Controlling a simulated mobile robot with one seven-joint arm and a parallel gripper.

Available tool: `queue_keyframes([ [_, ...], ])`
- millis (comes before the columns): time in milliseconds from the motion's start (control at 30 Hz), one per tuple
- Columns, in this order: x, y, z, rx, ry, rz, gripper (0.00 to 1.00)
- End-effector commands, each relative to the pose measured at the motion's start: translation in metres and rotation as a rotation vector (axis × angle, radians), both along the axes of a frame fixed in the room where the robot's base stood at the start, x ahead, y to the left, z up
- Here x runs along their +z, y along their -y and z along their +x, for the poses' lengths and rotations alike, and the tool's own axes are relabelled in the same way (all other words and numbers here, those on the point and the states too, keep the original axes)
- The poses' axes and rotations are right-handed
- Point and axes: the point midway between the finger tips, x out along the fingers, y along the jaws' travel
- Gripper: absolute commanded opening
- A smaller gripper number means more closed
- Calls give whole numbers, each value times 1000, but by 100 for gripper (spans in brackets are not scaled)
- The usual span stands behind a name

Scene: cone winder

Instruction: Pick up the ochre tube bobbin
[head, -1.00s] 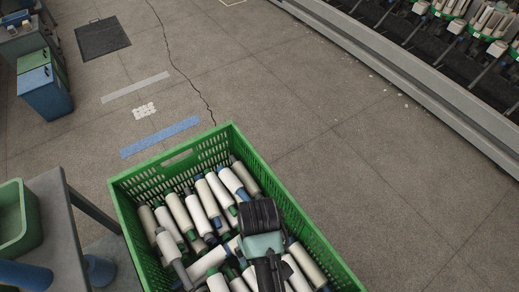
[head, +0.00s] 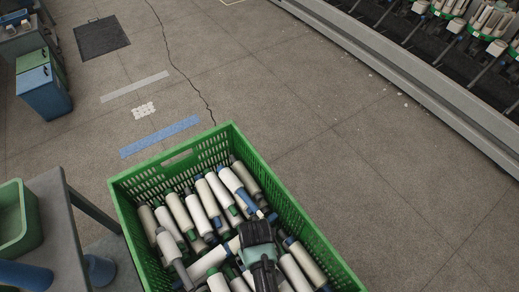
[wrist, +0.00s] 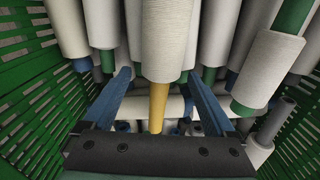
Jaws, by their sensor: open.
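The ochre tube bobbin (wrist: 158,103) is in the middle of the wrist view, a pale yarn body with its bare ochre tube end pointing toward my gripper. My gripper (wrist: 158,78) is open, with one blue finger on each side of this bobbin and visible gaps between. It cannot be seen whether the fingertips reach below the yarn. In the head view my gripper (head: 258,236) is down among the bobbins in the green crate (head: 153,172), and hides part of the load. I cannot pick out the ochre tube clearly there.
Several pale bobbins with blue, green and grey tubes lie packed closely around. The crate's slatted walls (wrist: 35,95) rise on both sides. A grey table (head: 62,230) with a green bin (head: 18,222) stands left of the crate.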

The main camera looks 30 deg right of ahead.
Motion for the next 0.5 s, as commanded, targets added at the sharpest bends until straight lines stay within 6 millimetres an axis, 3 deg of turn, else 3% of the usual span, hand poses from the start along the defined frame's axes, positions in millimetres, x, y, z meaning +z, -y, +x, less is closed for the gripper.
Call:
queue_keyframes([
  [167, 0, 0, 0, 0, 0, 0, 91],
  [500, 0, 0, 0, 0, 0, 0, 30],
])
